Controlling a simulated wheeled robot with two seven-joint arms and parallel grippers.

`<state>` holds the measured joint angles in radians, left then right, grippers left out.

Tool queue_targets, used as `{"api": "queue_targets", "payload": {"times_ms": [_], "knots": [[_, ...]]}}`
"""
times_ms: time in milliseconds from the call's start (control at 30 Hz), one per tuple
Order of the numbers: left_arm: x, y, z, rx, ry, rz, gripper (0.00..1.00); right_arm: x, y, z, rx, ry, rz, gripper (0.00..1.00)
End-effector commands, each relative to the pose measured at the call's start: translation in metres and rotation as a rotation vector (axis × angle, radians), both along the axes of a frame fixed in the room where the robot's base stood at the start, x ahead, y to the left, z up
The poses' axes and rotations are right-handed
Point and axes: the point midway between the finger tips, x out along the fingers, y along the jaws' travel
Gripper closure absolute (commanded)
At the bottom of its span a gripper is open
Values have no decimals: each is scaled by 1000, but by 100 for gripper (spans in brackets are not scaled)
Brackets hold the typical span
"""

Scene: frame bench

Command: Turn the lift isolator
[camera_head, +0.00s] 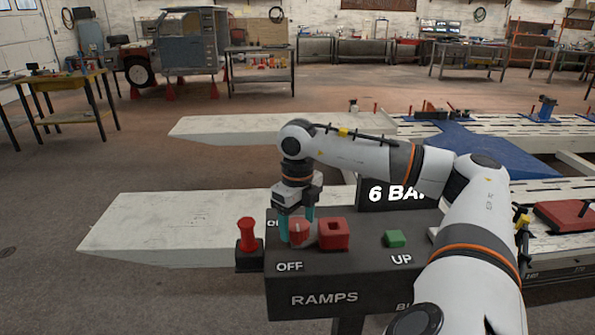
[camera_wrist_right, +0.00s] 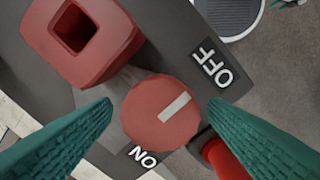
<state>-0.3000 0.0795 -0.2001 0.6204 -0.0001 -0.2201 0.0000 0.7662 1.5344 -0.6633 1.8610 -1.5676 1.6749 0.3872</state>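The lift isolator is a round red knob (camera_wrist_right: 150,122) with a white bar on its face, which also shows in the head view (camera_head: 299,232) on the dark control box (camera_head: 345,275). In the right wrist view its bar points toward the OFF label (camera_wrist_right: 217,65); the ON label (camera_wrist_right: 144,157) is below the knob. My right gripper (camera_head: 297,232) reaches down over the knob. Its teal fingers stand open on either side of it in the wrist view (camera_wrist_right: 160,103), with a small gap showing at each side. My left gripper is not in view.
A red square hollow part (camera_head: 333,234) sits close beside the knob. A green button (camera_head: 395,238) marked UP is farther right. A red spool-shaped handle (camera_head: 247,235) stands at the box's left. White ramps (camera_head: 160,235) lie behind.

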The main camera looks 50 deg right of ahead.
Motion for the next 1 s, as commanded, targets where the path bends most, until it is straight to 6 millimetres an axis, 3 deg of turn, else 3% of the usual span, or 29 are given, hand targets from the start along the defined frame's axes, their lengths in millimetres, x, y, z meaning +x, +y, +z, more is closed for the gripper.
{"api": "queue_targets", "payload": {"times_ms": [267, 600, 767, 1000], "knots": [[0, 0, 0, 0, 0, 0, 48, 1, 0, 7, 1, 0, -1, 31], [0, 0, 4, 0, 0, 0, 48, 1, 1, 77, 4, -5, 2, 31], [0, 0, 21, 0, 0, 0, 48, 0, 0, 110, 1, -1, 0, 31], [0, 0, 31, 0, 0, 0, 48, 0, 0, 121, 0, 0, 0, 31]]}}
